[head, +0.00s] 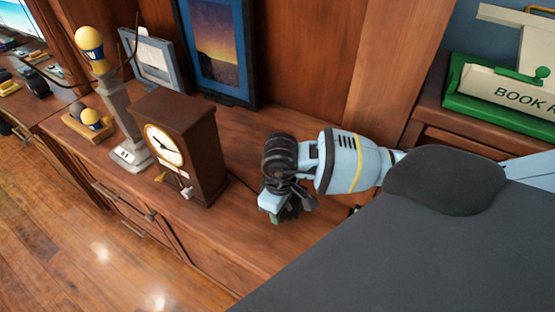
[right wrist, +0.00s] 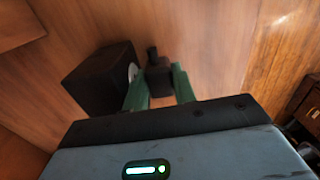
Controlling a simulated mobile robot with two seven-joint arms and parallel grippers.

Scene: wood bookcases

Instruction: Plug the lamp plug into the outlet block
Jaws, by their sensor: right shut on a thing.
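My right gripper (head: 280,214) is low over the right part of the wooden cabinet top, right of the clock. In the right wrist view its green fingers (right wrist: 160,90) are closed on a small dark piece, which looks like the lamp plug (right wrist: 158,76). The plug is hidden by the gripper in the head view. I cannot pick out the outlet block for sure. A dark box with a pale round face (right wrist: 100,78) shows beside the fingers; it may be the clock. My left gripper is out of view.
The brown clock (head: 185,145) stands between the lamp and my right gripper. Picture frames (head: 220,50) lean behind it. A green and white book return box (head: 510,95) stands at right. Bare cabinet top lies around my gripper.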

